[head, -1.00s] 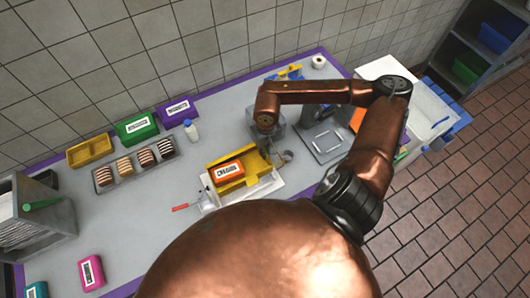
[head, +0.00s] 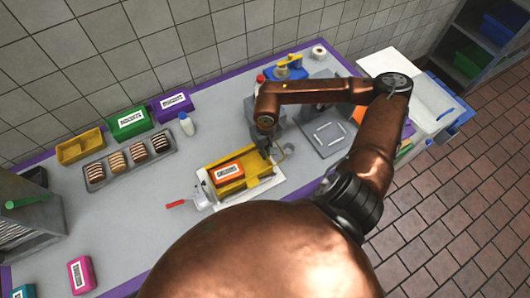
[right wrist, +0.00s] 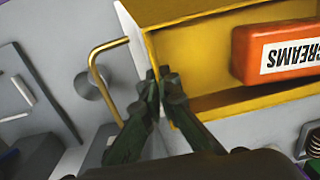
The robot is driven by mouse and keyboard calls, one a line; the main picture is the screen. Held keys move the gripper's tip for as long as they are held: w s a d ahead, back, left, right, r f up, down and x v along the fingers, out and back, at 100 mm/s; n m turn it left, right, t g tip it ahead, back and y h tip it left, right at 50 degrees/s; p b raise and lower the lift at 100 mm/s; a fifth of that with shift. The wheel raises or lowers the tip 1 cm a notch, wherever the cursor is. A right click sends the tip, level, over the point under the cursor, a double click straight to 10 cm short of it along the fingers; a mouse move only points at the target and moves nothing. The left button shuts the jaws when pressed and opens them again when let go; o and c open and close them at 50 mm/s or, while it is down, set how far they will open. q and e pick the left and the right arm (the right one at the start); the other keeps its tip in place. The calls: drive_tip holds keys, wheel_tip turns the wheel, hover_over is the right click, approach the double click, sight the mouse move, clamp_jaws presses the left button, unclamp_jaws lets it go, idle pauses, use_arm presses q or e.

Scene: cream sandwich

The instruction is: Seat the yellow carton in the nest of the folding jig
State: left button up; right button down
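The yellow carton (head: 254,164) is open at the top and sits at the white folding jig (head: 267,187) in the middle of the table. An orange box labelled CREAMS (head: 227,173) lies inside the carton. My right gripper (right wrist: 160,82) is at the carton's end wall, with its fingertips close together on the wall's edge; the carton (right wrist: 190,50) fills the upper right of the right wrist view. The fingers appear to pinch the wall. The nest is largely hidden under the carton, and I cannot tell whether the carton is fully down in it. My left gripper is out of view.
A bent brass rod (right wrist: 97,65) stands beside the carton's end. A red-handled tool (head: 178,204) lies left of the jig. A tray of biscuits (head: 128,160) and yellow, green and purple boxes stand at the back left. A grey plate (head: 322,137) stands to the right.

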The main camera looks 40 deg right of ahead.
idle(0.4)
drive_tip(key=shift+b, duration=1)
idle(1.3)
drive_tip(key=shift+f+b, duration=1.55)
drive_tip(key=shift+b, duration=0.05)
drive_tip(key=c, duration=2.7)
unclamp_jaws()
drive_tip(key=o, duration=0.6)
wheel_tip(320, 180, up, 12)
drive_tip(key=shift+d, duration=0.15)
